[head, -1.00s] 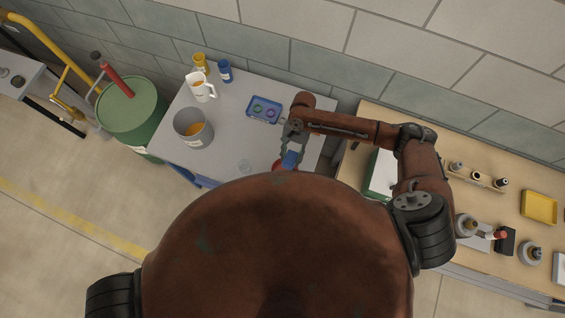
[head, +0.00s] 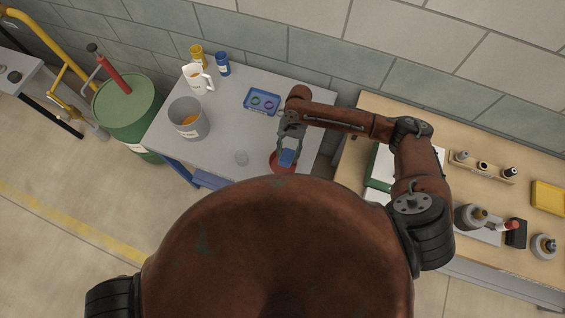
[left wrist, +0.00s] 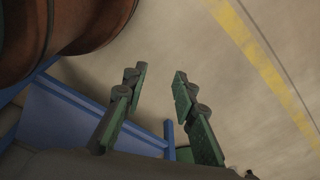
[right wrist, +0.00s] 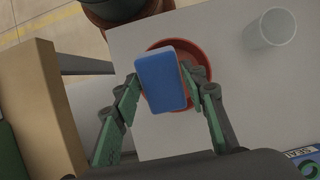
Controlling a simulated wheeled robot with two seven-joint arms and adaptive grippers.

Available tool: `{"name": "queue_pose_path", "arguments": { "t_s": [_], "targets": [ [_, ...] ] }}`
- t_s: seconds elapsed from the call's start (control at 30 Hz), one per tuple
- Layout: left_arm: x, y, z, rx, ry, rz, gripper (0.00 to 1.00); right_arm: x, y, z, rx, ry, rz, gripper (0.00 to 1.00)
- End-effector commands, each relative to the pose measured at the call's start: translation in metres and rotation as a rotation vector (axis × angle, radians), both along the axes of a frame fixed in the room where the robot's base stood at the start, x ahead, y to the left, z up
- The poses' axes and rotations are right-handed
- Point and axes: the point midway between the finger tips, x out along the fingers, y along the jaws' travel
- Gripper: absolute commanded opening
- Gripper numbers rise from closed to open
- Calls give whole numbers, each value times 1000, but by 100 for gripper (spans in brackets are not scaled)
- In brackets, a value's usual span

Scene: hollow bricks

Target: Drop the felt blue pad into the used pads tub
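The blue pad (right wrist: 163,80) is between the fingertips of my right gripper (right wrist: 160,85), which is shut on its sides. In the head view the pad (head: 287,157) is at the tips of my right gripper (head: 288,148). Directly behind it is a round red dish (right wrist: 204,62), partly hidden by the pad; it also shows on the grey table in the head view (head: 275,165). My left gripper (left wrist: 160,82) is open and empty above the floor.
A green drum (head: 128,105) stands left; a wooden bench (head: 480,205) is right. Bare tabletop lies between.

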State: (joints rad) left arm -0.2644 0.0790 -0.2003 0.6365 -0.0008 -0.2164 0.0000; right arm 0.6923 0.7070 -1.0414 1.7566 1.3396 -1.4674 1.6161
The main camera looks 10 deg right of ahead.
Motion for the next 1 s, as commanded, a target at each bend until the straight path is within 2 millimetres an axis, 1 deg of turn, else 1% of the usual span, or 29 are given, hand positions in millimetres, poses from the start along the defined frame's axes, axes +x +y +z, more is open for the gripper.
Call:
{"name": "queue_pose_path", "arguments": {
  "t_s": [0.03,0.07,0.1,0.17,0.2,0.3,0.33,0.37,0.4,0.47,0.5,0.57,0.67,1.0],
  "targets": [
    [-7,0,-1,1,9,2,26,0,-1,-1,-1,2,-1,44],
    [-11,1,-1,1,14,3,26,1,-1,-1,-1,3,-1,46],
    [-21,1,-2,2,25,6,26,3,-1,-2,-2,5,-2,49],
    [-42,2,-3,2,50,11,26,6,-1,-3,-2,6,-2,53],
    [-57,3,-4,4,69,16,26,7,-1,-3,-2,8,-2,56],
    [-87,4,-5,6,106,22,26,9,-1,-4,-2,10,0,56],
    [-90,5,-5,6,109,23,26,9,-1,-4,-3,10,-1,56],
    [-89,5,-5,7,108,23,26,10,-1,-5,-2,10,0,56],
    [-79,5,-5,7,97,21,26,10,0,-5,-3,11,0,56],
    [-41,6,-3,6,48,12,26,10,0,-4,-3,11,0,56],
    [-35,5,-2,5,40,10,26,10,-1,-3,-2,10,0,56],
    [-38,5,-3,5,44,11,26,12,-2,0,-2,10,0,56],
    [-41,4,-3,4,49,11,26,18,-4,12,-2,9,0,56],
    [-44,3,-3,4,53,11,26,44,-19,74,-2,11,-1,56]
  ]
}}
